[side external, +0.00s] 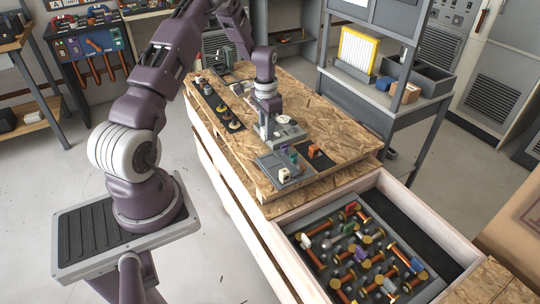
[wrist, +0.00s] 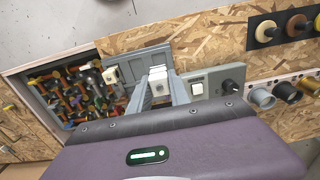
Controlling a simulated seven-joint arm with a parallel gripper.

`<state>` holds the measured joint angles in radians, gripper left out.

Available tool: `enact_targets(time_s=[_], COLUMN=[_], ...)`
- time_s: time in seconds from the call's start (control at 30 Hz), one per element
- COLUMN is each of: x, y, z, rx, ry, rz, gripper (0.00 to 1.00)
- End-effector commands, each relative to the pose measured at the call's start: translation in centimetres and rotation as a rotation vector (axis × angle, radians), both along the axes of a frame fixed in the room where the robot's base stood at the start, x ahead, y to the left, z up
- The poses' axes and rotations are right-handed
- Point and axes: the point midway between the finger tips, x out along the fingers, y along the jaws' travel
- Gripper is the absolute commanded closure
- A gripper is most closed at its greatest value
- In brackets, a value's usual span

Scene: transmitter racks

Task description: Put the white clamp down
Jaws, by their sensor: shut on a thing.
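My gripper (wrist: 160,92) is shut on a white block-like piece, taken to be the white clamp (wrist: 158,73), which shows between the fingertips in the wrist view. In the side external view my gripper (side external: 267,132) is low over the wooden workbench, and the held piece cannot be made out. A grey tray (side external: 268,161) lies just in front of the gripper. Another small white piece (side external: 284,174) sits at the tray's near end; it also shows in the wrist view (wrist: 111,76). Whether the held clamp touches anything beneath is unclear.
A grey panel (wrist: 215,80) with a white switch and black knob is beside the gripper. Small coloured pieces stand by the tray. An open drawer (side external: 290,229) of copper-coloured parts is in front. A dark strip (side external: 213,102) with knobs runs along the bench's left.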

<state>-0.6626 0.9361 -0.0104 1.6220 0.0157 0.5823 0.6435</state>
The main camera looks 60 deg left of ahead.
Motion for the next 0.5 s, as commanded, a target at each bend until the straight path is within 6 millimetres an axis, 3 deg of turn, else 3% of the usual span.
enact_targets(time_s=[0.13,0.5], x=[-0.1,0.0], y=[-0.1,-0.1], z=[-3.6,-8.5], rx=[-0.003,-0.001], ry=[0.004,0.0], rz=[-0.001,-0.001], gripper=[1.0,1.0])
